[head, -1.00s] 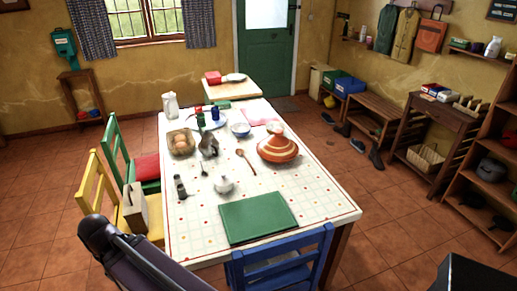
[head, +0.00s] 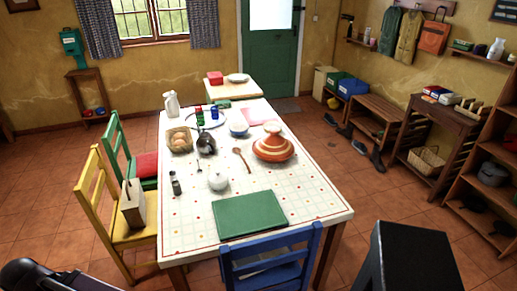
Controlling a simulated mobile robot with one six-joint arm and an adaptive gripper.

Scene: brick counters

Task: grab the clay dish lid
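The clay dish (head: 273,156) stands on the right side of the table, toward the far half. Its conical lid (head: 273,145), orange-red with cream bands, appears to sit on it. The join between lid and base is hard to make out at this size. My gripper is not in view. Only a dark rounded part of what seems to be my own arm shows at the bottom left corner, well away from the dish.
A green mat (head: 250,214) lies in front.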

